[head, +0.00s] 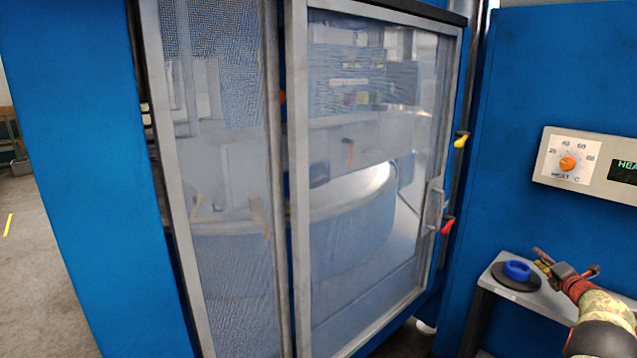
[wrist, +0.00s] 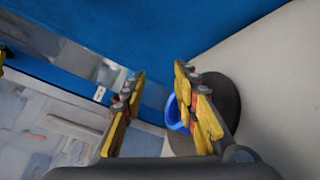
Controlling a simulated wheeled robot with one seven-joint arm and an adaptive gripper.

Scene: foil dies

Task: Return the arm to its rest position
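My gripper (head: 566,264) is at the lower right of the head view, over the right part of a small grey shelf. In the wrist view its two yellow-padded fingers (wrist: 159,74) stand apart with nothing held between them. A blue ring (head: 518,270) sits on a dark round base (head: 505,278) on the shelf, just left of the gripper. In the wrist view the blue ring (wrist: 173,112) and the dark base (wrist: 229,90) are beyond the right finger, which partly hides them. I cannot tell how far the fingers are from the ring.
The grey shelf (head: 487,283) stands against a blue panel (head: 560,70) with a heat dial (head: 567,163) and display. A machine with a closed glazed sliding door (head: 340,260) fills the middle; red (head: 448,226) and yellow (head: 461,140) handles stick out. Open floor (head: 40,270) lies far left.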

